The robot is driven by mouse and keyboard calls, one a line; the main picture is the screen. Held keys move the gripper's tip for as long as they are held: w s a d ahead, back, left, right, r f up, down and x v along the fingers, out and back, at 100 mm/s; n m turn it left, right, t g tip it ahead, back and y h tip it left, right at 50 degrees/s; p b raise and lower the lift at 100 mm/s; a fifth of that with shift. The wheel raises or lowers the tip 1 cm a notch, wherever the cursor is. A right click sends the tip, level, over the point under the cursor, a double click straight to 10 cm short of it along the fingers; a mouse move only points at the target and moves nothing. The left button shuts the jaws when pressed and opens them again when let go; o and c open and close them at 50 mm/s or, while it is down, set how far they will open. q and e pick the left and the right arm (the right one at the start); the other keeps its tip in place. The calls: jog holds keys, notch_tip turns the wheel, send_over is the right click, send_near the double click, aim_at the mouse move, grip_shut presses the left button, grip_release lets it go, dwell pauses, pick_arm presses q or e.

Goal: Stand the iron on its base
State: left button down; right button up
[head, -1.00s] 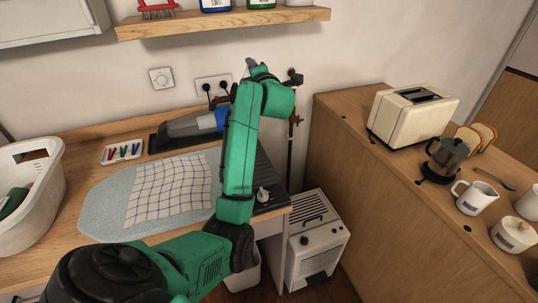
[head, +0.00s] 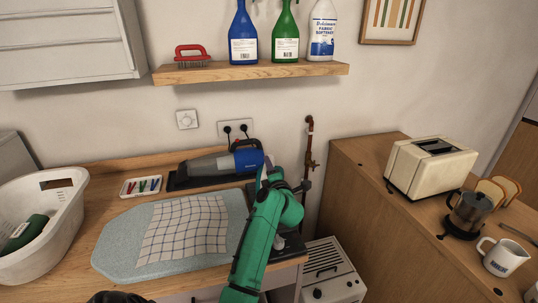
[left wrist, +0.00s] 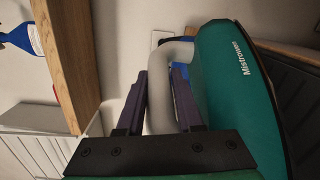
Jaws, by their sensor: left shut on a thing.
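The iron (left wrist: 235,85) fills the right of the left wrist view. It has a teal body with white lettering, a grey loop handle (left wrist: 160,75) and a dark soleplate along its right edge. My left gripper (left wrist: 162,95) is shut on the handle, one dark finger on each side. In the head view my green left arm reaches over the right end of the counter. I cannot pick out the iron there; the arm hides that spot. Whether the iron touches a surface is not clear.
A grey ribbed surface (left wrist: 300,75) lies beside the soleplate. A checked cloth (head: 185,230) lies on the pale blue ironing pad (head: 110,250). A handheld vacuum (head: 215,163) stands behind it. A wall shelf (head: 250,71) holds bottles. A pipe (head: 308,145) runs down the wall.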

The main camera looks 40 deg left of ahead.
pick_arm(q)
notch_tip(320, 180, down, 3)
jog(key=shift+w+r, duration=0.1)
jog(key=shift+r, duration=0.1)
jog(key=c, duration=1)
grip_release()
jog(key=shift+f, duration=0.25)
jog(key=o, duration=0.4)
jog(key=shift+o, duration=0.2)
jog(key=shift+d+r, duration=0.15)
